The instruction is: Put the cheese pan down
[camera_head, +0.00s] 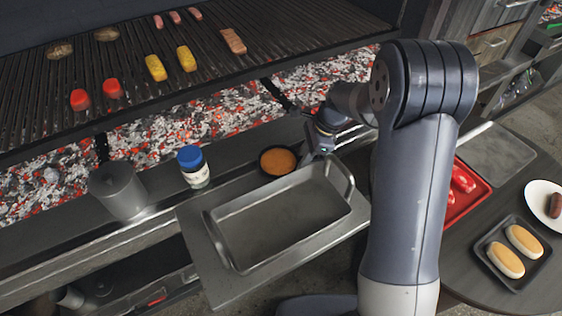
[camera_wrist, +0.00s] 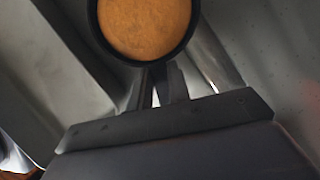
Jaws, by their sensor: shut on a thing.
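The cheese pan (camera_head: 278,161) is a small round dark pan filled with orange cheese. In the head view it is at the ledge in front of the coals, just behind the metal tray. My gripper (camera_head: 316,148) is at its right side, shut on the pan. In the wrist view the pan (camera_wrist: 145,25) fills the top middle, and the fingers (camera_wrist: 162,85) close on it at its lower edge. The pan looks level. I cannot tell whether its base touches the ledge. My arm hides part of the area to the right.
A deep metal tray (camera_head: 222,246) stands just in front of the pan. A blue-capped jar (camera_head: 194,168) and a grey canister (camera_head: 118,190) stand to the left. Hot coals (camera_head: 215,117) lie behind, under a grill (camera_head: 130,85) with food. A red tray (camera_head: 482,196) is at the right.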

